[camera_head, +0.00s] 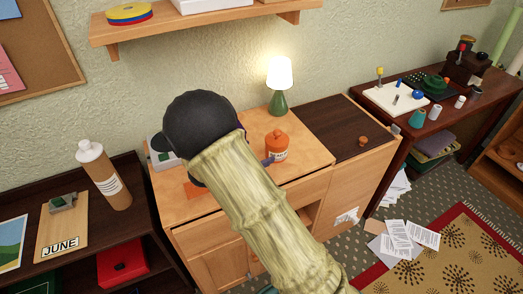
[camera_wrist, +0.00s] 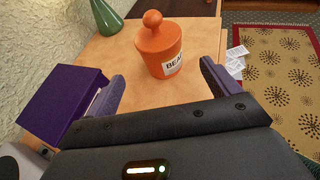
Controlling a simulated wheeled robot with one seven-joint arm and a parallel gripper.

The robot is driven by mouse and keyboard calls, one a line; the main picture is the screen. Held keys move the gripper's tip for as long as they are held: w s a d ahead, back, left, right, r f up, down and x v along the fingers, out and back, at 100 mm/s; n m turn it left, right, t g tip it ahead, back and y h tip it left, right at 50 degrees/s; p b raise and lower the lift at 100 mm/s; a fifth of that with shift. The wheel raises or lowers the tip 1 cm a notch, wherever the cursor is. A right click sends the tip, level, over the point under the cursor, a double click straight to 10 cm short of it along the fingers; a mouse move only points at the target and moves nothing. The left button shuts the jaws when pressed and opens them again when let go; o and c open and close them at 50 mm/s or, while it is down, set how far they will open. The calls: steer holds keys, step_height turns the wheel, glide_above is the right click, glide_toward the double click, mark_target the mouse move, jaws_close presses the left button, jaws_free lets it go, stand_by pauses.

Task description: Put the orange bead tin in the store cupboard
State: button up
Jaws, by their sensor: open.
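The orange bead tin (camera_head: 277,147) stands upright on the light-wood cabinet top (camera_head: 310,150), beside the green lamp. It has a round knob on its lid, and its label partly reads "BEA" in the wrist view (camera_wrist: 158,50). My gripper (camera_wrist: 162,72) is open and empty, its purple fingers pointing at the tin with one on either side of the line to it. The tin appears just ahead of the fingertips. In the head view my arm hides most of the gripper. The wooden cabinet has a front door (camera_head: 215,267) at lower left, partly behind my arm; no label names it.
A lit lamp (camera_head: 279,90) stands close behind the tin. A purple box (camera_wrist: 68,102) lies left of my fingers. A dark panel (camera_head: 335,122) with a small knob (camera_head: 362,141) covers the cabinet's right side. A wall shelf (camera_head: 195,22) hangs above. Papers (camera_head: 405,240) litter the floor.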

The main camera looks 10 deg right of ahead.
stand_by(0.6)
steer(key=s+d+m+g+y, duration=0.3)
steer(key=s+d+m+g, duration=0.45)
steer(key=s+m, duration=0.3)
steer(key=s+r+m+y, duration=0.2)
steer(key=s+m+y, duration=0.1)
steer(key=s+m, duration=0.3)
steer(key=s+d+r+m+t+y, duration=0.1)
steer(key=s+r+m+y, duration=0.2)
steer(key=s+m, duration=0.3)
steer(key=m+y, duration=0.1)
steer(key=m, duration=0.2)
steer(key=shift+m, duration=0.35)
